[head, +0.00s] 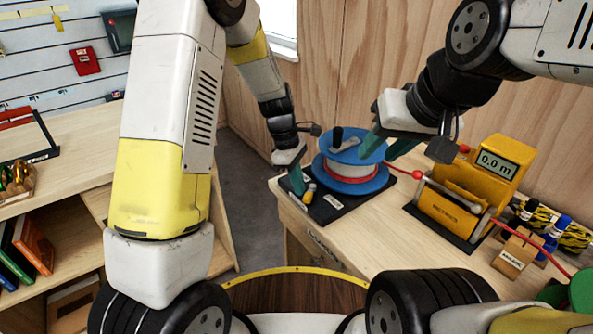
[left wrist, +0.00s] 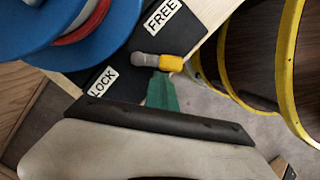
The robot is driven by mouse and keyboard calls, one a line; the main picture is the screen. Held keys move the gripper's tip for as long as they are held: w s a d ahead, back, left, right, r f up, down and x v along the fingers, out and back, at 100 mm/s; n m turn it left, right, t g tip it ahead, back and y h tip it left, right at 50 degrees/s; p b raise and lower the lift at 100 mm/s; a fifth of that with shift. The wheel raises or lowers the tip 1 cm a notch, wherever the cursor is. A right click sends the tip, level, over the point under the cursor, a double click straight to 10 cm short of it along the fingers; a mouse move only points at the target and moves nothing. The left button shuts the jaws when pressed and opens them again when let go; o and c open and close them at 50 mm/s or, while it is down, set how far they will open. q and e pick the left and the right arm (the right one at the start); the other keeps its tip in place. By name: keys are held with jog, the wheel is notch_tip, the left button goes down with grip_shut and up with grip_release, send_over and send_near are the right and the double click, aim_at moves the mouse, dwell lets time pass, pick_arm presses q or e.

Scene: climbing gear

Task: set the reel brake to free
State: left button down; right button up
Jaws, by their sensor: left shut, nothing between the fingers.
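The reel (head: 352,165) has blue flanges and red and white line and sits on a black base (head: 345,207). Its brake lever, grey with a yellow end (left wrist: 172,63), lies between the LOCK label (left wrist: 103,82) and the FREE label (left wrist: 161,17), its yellow end toward the base's outer edge. The lever also shows in the head view (head: 309,194). My left gripper (head: 297,184) is shut and empty, its green fingertips (left wrist: 161,92) on the LOCK side, close to the lever; contact is unclear. My right gripper (head: 387,146) is open, by the reel's right side.
The reel stands near the left corner of a wooden bench (head: 390,245). A red line runs from the reel toward the meter. Shelves stand at left.

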pick_arm(q)
jog(key=shift+w+a, duration=0.1)
jog(key=shift+w+a, duration=0.1)
jog(key=shift+a, duration=0.2)
jog(key=w+a+r, duration=0.1)
jog(key=a+r, duration=0.4)
jog(key=r, duration=0.4)
jog(key=shift+w+a+r, duration=0.15)
jog(key=shift+w+r, duration=0.2)
